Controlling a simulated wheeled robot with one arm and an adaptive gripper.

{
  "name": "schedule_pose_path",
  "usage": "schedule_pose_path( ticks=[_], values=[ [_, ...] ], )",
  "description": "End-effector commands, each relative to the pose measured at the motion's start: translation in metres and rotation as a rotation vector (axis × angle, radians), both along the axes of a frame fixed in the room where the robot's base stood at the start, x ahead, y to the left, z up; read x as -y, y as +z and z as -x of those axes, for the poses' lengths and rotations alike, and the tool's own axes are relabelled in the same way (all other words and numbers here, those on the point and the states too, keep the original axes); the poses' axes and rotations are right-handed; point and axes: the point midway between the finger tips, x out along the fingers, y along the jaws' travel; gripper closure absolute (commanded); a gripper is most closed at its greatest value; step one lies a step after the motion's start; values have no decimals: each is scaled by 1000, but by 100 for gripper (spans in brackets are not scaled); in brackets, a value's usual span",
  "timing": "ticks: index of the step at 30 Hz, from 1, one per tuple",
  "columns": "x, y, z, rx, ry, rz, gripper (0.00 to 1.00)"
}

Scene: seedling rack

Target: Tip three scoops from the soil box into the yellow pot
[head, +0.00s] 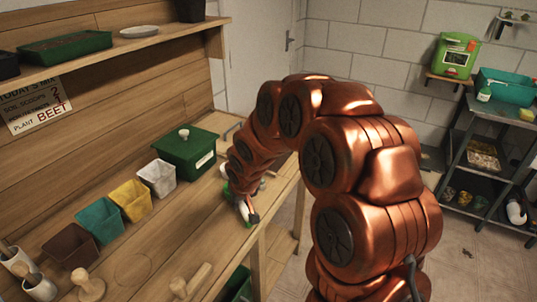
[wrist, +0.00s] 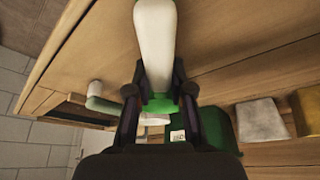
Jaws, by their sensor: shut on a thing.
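The yellow pot (head: 131,200) stands on the bench between a teal pot and a white pot; it also shows at the right of the wrist view (wrist: 308,112). A green box (head: 188,152) with a knobbed lid on and a pale label stands behind the row; I cannot read its label, and its inside is hidden. My gripper (head: 247,208) is low over the bench's right edge, right of the pots. In the wrist view my gripper (wrist: 158,98) is shut on a white-handled tool with green at its base (wrist: 155,40), perhaps a scoop. Its far end is hidden.
Teal (head: 100,221), brown (head: 70,246) and white (head: 158,177) pots share the row. A shelf above holds a green tray (head: 65,47) of dark material. A sign (head: 38,104) hangs behind. Another green-and-white item (wrist: 100,100) lies nearby.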

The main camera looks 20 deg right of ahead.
Motion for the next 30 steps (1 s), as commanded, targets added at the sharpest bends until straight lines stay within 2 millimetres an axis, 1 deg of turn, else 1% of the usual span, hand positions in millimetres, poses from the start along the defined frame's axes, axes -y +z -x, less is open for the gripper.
schedule_pose_path(
  ticks=[1, 15, 17, 23, 30],
  values=[
    [0, -3, 1, -5, 0, 0, 100],
    [0, -4, 3, -11, 0, 1, 100],
    [0, -1, 3, -12, 0, 1, 100],
    [0, 18, 2, -9, -1, 1, 100],
    [1, 17, 2, -7, -3, 1, 100]
  ],
)
